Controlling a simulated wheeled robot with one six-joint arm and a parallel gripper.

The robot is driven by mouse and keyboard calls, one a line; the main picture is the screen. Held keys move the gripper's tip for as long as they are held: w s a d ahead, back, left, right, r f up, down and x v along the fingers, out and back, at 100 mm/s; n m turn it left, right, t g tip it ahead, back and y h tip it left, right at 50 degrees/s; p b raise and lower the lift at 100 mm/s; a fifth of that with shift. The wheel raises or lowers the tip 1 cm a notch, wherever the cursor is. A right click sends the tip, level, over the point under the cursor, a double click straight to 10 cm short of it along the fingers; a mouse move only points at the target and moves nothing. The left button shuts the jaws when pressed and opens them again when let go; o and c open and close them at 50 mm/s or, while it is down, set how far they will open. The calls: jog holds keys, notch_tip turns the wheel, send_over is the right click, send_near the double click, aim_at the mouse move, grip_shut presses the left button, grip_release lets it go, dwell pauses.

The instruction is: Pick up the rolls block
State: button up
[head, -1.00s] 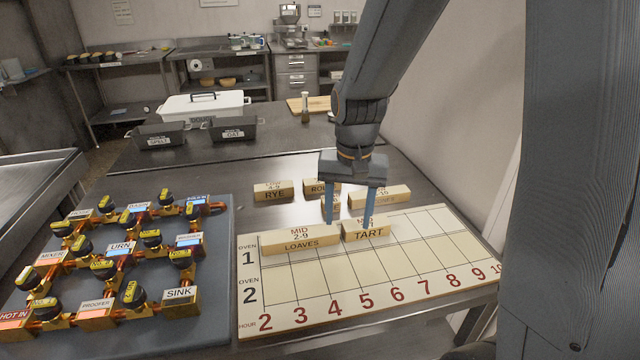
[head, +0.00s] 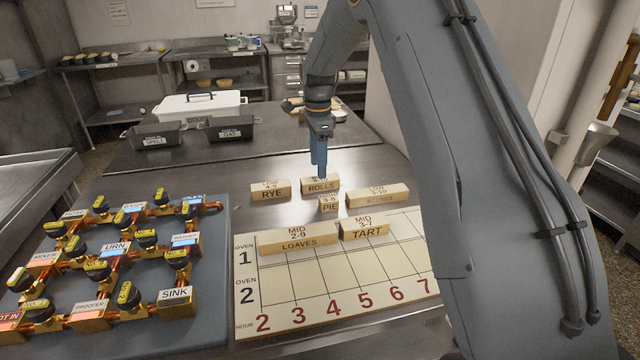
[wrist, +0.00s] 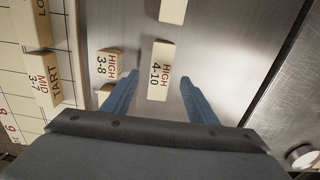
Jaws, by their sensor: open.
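The rolls block (head: 322,187) is a pale wooden block with a ROLLS label on its front, standing on the metal counter behind the pie block (head: 328,204). My gripper (head: 319,172) points down directly over it, with the fingertips close to its top in the head view. In the wrist view the rolls block (wrist: 161,66), marked HIGH 4-10 on top, lies between the two open blue fingers, with a gap on each side. The fingers hold nothing. The block's top is partly hidden by the fingers in the head view.
The rye block (head: 270,190) stands to the left and another block (head: 377,196) to the right. The loaves block (head: 299,243) and tart block (head: 364,229) lie on the oven board (head: 290,285) in front.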

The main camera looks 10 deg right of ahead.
aim_at(320, 184)
jog(key=shift+d+f+p, duration=0.15)
jog(key=shift+f+p, duration=0.4)
jog(key=shift+f, duration=0.85)
jog(key=shift+d+f+p, duration=0.1)
jog(key=shift+f+p, duration=0.4)
jog(key=shift+f, duration=0.9)
jog(key=c, duration=1.2)
